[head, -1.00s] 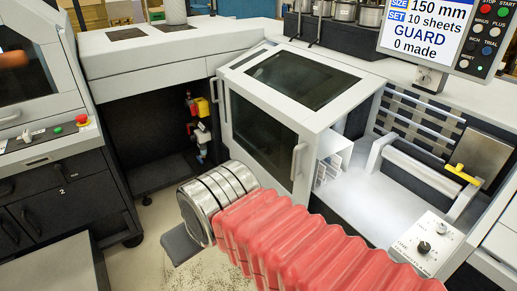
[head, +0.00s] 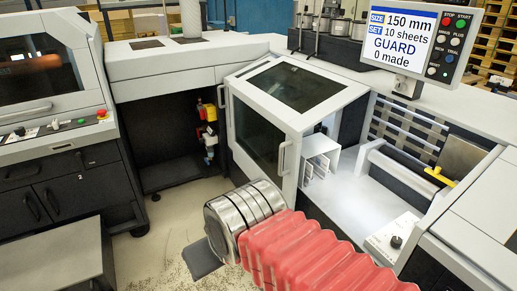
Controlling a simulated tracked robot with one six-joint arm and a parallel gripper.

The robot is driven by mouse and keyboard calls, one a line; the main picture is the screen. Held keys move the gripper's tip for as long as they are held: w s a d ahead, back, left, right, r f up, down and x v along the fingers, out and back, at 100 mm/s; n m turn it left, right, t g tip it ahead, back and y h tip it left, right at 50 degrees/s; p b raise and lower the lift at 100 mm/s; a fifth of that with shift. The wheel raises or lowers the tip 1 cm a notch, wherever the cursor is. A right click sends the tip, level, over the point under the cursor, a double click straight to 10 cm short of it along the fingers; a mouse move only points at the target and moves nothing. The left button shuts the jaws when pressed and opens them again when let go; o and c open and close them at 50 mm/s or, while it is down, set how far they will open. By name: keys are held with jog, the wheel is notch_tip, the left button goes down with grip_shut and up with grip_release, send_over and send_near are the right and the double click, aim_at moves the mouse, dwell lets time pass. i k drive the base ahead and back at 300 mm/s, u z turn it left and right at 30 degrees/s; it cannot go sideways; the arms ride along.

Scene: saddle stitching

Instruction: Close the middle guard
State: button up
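The middle guard (head: 292,122) is a pale grey, box-like cover with dark windows on its top and front. It stands out at an angle from the machine, with a gap and lit interior showing at its right. One upright handle (head: 283,158) is on its front right edge, another (head: 221,96) at its left edge. My arm, with red bellows and a ringed metal wrist, reaches in from the bottom right. The wrist is in front of and below the guard's front window in the picture. A grey flat part at its far end may be my gripper (head: 203,260); its fingers cannot be made out.
The screen (head: 405,40) reads GUARD and 0 made. Left of the guard is a dark recess with a yellow and red device (head: 207,113). A grey table (head: 50,262) stands lower left. A lit bay with a roller (head: 395,178) lies right.

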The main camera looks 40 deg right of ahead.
aim_at(266, 111)
jog(key=z, duration=1.05)
jog(key=i, duration=0.95)
jog(key=k, duration=0.65)
jog(key=u, duration=0.15)
jog(key=i, duration=0.25)
jog(key=u, duration=0.1)
